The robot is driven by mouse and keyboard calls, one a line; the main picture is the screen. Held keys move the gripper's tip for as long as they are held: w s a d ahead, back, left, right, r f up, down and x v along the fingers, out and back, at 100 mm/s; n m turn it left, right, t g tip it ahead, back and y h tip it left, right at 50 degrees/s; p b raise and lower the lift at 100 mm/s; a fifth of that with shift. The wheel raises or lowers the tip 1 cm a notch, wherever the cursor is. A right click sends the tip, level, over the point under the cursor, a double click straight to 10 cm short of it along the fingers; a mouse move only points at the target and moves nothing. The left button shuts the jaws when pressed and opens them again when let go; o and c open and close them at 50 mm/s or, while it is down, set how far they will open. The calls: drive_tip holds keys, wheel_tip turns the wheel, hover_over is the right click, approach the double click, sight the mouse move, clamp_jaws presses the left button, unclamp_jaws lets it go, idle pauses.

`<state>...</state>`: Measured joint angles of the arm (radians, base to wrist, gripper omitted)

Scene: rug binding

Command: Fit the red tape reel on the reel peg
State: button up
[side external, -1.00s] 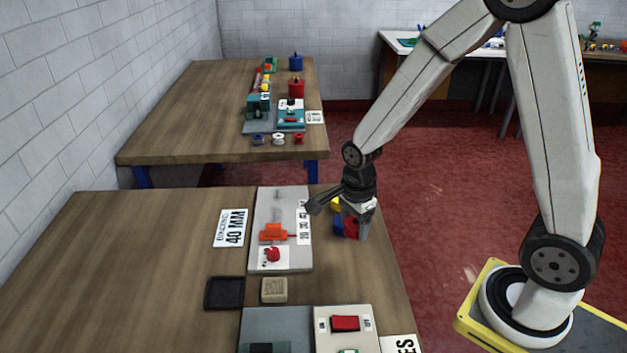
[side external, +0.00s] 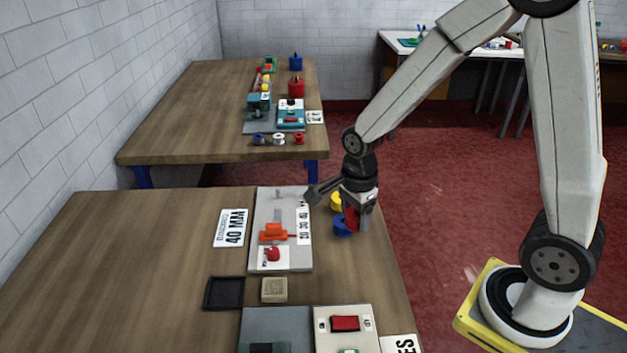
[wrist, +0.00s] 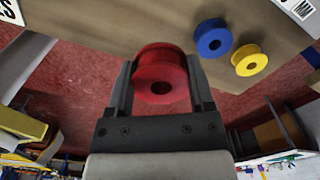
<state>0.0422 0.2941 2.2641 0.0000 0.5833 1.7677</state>
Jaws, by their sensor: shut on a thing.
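My gripper (side external: 357,217) is shut on the red tape reel (side external: 351,219), above the near table's right edge. In the wrist view, the red reel (wrist: 158,62) sits between the two fingers of my gripper (wrist: 160,75), its centre hole facing the camera. In the side view, a small grey upright (side external: 278,193) stands at the far end of the pale board (side external: 262,205). I cannot tell whether it is the reel peg.
A blue reel (side external: 342,229) and a yellow reel (side external: 336,202) lie on the near table (side external: 140,270) close to my gripper. The board carries an orange block (side external: 273,232) and a red knob (side external: 272,254). The table's left part is clear.

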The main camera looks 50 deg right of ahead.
drive_tip(key=w, duration=0.9)
drive_tip(key=w+d, duration=0.1)
drive_tip(key=w, duration=0.7)
drive_tip(key=w+d+r, duration=0.1)
drive_tip(key=w, duration=0.8)
drive_tip(key=shift+w+d, duration=0.1)
drive_tip(key=shift+w, duration=0.25)
drive_tip(key=shift+f, duration=0.2)
drive_tip(key=shift+f, duration=2.7)
drive_tip(key=shift+f, duration=1.85)
drive_tip(key=o, duration=1.2)
drive_tip(key=shift+o, duration=0.2)
drive_tip(key=shift+r, duration=0.15)
